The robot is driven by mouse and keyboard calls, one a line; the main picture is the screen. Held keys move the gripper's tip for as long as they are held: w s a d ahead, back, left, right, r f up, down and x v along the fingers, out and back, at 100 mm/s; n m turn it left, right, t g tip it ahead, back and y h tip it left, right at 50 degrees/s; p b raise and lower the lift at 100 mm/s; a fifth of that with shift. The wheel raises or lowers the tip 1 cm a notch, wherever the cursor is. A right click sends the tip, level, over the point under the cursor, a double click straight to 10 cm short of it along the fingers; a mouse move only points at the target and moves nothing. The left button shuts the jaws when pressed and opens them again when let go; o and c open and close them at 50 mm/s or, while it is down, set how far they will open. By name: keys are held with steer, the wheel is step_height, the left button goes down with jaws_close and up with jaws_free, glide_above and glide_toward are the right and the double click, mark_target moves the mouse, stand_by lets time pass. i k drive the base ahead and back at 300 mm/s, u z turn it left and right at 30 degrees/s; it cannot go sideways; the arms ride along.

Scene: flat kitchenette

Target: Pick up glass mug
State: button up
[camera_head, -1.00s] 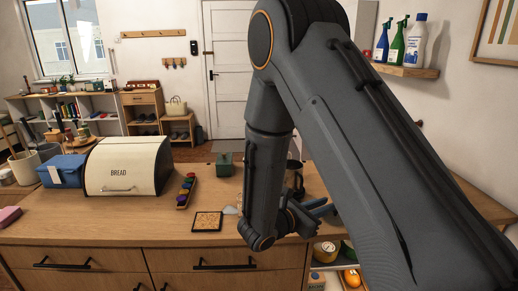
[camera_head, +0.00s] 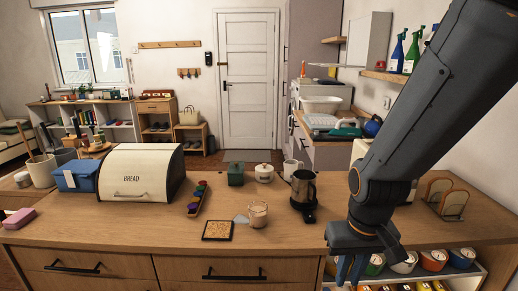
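A small clear glass mug (camera_head: 257,214) stands upright on the wooden counter (camera_head: 130,232), right of a dark square tile with a tan face (camera_head: 218,230). My gripper (camera_head: 350,270) hangs at the counter's front edge, to the right of and nearer than the mug, well apart from it. Its blue fingers point down with a narrow gap between them, and I see nothing held. The fingertips are in front of the open shelf below the counter.
A dark glass-bodied kettle (camera_head: 303,192) stands right of the mug. Behind are a white mug (camera_head: 291,169), a lidded white pot (camera_head: 264,173) and a green box (camera_head: 236,174). A tray of coloured pieces (camera_head: 198,198) and the bread bin (camera_head: 141,173) are left.

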mark_target(257, 221)
steer(key=z, duration=1.4)
steer(key=k, duration=1)
steer(key=u, duration=1.35)
steer(key=i, duration=0.5)
steer(key=u, duration=0.05)
